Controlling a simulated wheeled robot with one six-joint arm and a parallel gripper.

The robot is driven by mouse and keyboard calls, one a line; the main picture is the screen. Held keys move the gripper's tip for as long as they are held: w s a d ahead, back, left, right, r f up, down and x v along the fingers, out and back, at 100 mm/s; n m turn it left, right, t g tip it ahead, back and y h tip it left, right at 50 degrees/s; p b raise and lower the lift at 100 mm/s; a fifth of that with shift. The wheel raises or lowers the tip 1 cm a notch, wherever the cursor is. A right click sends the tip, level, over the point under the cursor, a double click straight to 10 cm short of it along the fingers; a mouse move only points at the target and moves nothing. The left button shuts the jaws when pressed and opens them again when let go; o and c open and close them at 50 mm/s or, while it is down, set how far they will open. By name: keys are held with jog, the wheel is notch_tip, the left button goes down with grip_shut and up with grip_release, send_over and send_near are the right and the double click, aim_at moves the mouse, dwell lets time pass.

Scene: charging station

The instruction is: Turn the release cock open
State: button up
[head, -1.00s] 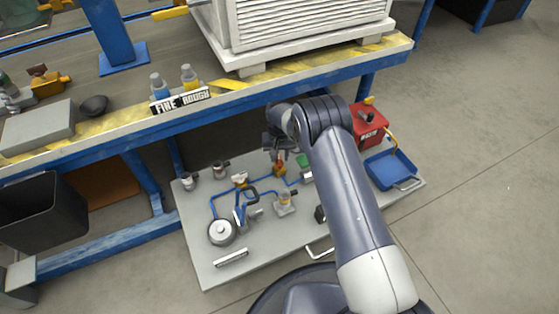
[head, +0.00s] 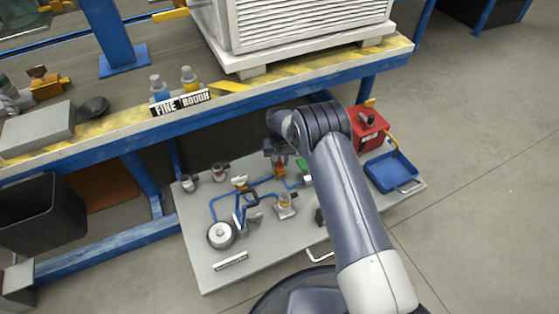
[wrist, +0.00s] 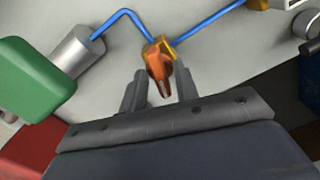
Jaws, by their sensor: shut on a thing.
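The release cock (wrist: 158,62) has an orange handle on a brass-coloured body, set in the blue line on the grey board. In the wrist view its handle points toward my palm, between the two fingers. My gripper (wrist: 160,88) is shut on this handle. In the head view my gripper (head: 278,158) reaches down from above to the orange cock (head: 280,170) near the board's back edge. The contact of the fingers with the handle is hard to make out there.
A green-topped grey cylinder (wrist: 78,52) stands left of the cock in the wrist view. The grey board (head: 285,235) carries blue lines and several fittings. A red box (head: 369,130) and a blue tray (head: 391,171) are at right. The workbench edge (head: 240,108) overhangs behind.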

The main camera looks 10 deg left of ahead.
aim_at(280, 162)
jog(key=shift+n+b, duration=0.4)
jog(key=shift+n, duration=1.5)
jog(key=o, duration=0.6)
notch_tip(280, 162, up, 11)
jog(key=p, duration=0.4)
jog(key=shift+f, duration=0.2)
